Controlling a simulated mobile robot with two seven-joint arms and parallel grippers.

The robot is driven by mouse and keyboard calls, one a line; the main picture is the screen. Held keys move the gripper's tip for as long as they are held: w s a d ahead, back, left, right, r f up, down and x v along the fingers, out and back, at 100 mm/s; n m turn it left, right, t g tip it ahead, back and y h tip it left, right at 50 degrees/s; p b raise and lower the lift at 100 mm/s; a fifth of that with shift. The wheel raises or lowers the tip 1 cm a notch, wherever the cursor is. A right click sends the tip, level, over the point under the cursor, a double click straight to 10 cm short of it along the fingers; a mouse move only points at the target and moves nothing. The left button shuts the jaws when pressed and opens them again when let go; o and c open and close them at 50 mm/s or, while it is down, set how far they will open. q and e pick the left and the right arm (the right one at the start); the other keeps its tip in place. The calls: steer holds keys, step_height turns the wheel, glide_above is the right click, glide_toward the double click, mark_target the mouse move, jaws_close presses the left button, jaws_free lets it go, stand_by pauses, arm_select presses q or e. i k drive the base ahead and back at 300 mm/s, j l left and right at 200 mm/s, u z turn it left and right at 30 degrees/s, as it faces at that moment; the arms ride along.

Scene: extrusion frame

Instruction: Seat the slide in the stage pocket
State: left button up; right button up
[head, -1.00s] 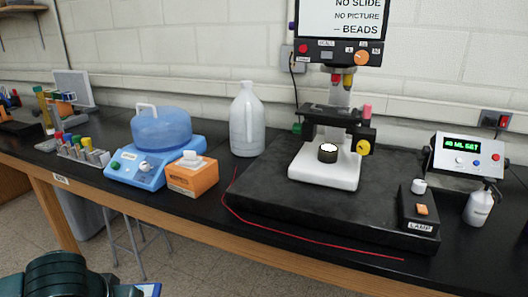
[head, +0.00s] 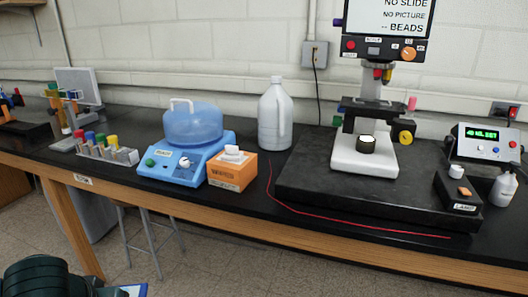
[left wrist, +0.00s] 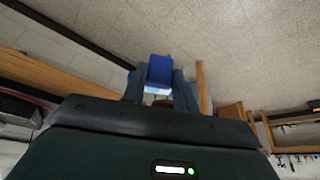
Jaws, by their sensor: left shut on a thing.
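My left gripper (left wrist: 157,92) is shut on a flat blue piece (left wrist: 160,70) in the left wrist view. The piece stands out between the two fingers; I cannot tell from its shape whether it is the slide. In the head view a bit of blue (head: 137,290) shows beside my left arm at the bottom left, low in front of the bench. The microscope (head: 365,155) stands on a black slab at the right, with its dark stage (head: 375,112) above a lit lamp. The stage pocket cannot be made out. My right gripper is not in view.
On the bench (head: 330,228) are a blue machine with a clear dome (head: 160,172), an orange box (head: 232,175), a white jug (head: 275,118) and a rack of coloured-cap tubes (head: 108,153). A red line crosses the bench front.

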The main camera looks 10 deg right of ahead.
mark_target(372, 107)
steer(key=j+z, duration=0.1)
steer(key=z, duration=0.25)
steer(key=j+z, duration=0.15)
steer(key=z, duration=0.2)
steer(key=j+z, duration=0.1)
steer(key=z, duration=0.2)
